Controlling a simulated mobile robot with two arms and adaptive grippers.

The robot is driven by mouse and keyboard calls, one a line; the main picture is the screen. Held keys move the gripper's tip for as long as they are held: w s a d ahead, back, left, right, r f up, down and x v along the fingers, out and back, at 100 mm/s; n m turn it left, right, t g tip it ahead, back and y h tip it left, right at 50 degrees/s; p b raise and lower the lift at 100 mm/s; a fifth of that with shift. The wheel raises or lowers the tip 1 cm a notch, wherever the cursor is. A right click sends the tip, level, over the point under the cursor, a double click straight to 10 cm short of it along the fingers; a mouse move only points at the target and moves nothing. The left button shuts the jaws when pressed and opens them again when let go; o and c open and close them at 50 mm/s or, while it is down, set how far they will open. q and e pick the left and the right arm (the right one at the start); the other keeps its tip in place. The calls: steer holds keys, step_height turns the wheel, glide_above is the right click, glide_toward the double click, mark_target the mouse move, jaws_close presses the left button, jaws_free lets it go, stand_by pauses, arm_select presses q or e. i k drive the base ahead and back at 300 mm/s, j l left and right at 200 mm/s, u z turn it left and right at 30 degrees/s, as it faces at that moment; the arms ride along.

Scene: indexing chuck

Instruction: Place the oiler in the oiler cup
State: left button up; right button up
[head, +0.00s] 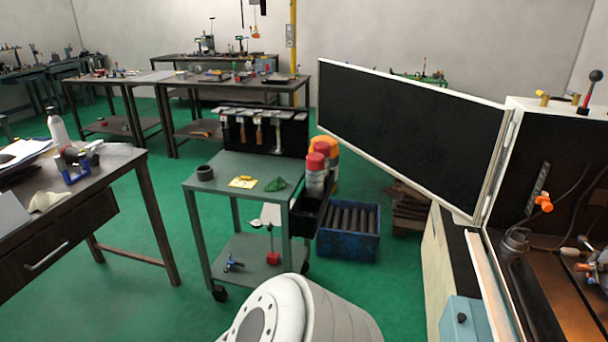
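A small dark round cup (205,173) stands on the back left of the green-grey cart top (228,165), and it looks like the oiler cup. A small red object with a thin upright stem (272,257) is on the cart's lower shelf; it may be the oiler, but it is too small to be sure. Neither of my grippers shows. A white rounded link of my own body fills the bottom middle and hides part of the floor in front of the cart.
The cart top also holds a yellow item (243,182) and a green cloth (276,184). Spray cans (315,172) stand in its side bin. A blue crate (349,245) is right of it. A workbench (75,200) is left, an open machine door (410,130) right. Green floor between bench and cart is clear.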

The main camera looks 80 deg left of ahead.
mark_target(206, 177)
steer(key=j+u, duration=0.1)
steer(key=u, duration=1.05)
steer(key=i+j+u, duration=0.1)
steer(key=j+u, duration=0.3)
steer(key=i+j+u, duration=0.15)
steer(key=u, duration=0.25)
steer(key=i+j+u, duration=0.2)
steer(key=u, duration=0.2)
steer(key=i+j+u, duration=0.15)
steer(key=u, duration=0.3)
steer(key=i+j+u, duration=0.1)
steer(key=i, duration=0.45)
steer(key=i+j+u, duration=0.1)
steer(key=i, duration=0.5)
